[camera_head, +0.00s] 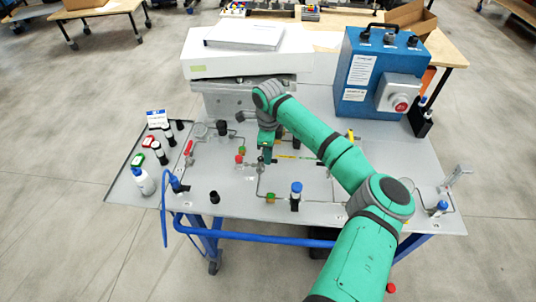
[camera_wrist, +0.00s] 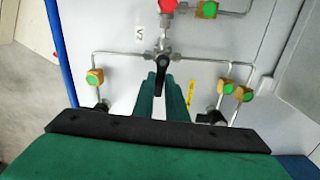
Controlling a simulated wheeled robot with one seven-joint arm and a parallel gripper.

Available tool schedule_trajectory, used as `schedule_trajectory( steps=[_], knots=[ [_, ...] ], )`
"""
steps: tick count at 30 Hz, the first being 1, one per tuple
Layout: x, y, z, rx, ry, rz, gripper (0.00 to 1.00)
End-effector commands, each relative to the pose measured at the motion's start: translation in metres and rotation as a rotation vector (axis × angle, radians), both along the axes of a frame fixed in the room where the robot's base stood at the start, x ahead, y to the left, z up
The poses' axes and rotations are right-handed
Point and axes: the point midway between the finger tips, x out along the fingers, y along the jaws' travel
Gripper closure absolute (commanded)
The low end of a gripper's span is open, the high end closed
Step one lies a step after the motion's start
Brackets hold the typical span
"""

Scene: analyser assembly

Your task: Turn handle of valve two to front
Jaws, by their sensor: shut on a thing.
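Valve two (camera_wrist: 162,54) is a metal fitting on thin pipes beside a "V2" label in the wrist view. Its black handle (camera_wrist: 161,82) points down in that view, towards my gripper. My gripper (camera_wrist: 163,88) has one green finger on each side of the handle and is shut on it. In the head view my gripper (camera_head: 267,156) reaches down to the grey panel (camera_head: 225,185) left of its middle. There the arm and gripper largely hide the handle.
A blue box (camera_head: 378,70) with a red button stands at the back right. A white device (camera_head: 245,57) stands at the back. Small bottles (camera_head: 144,181) line the panel's left edge. Pipes with green-capped fittings (camera_wrist: 94,77) lie around the valve.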

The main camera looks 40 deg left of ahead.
Motion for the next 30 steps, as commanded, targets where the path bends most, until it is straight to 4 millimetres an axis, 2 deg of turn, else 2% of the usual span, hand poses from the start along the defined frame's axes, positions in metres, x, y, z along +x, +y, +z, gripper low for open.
schedule_trajectory(
  steps=[12, 30],
  knots=[
    [-0.008, -0.008, 0.0, -0.012, -0.001, -0.341, 1.0],
    [-0.025, -0.006, 0.0, -0.01, -0.006, -0.911, 1.0]
  ],
)
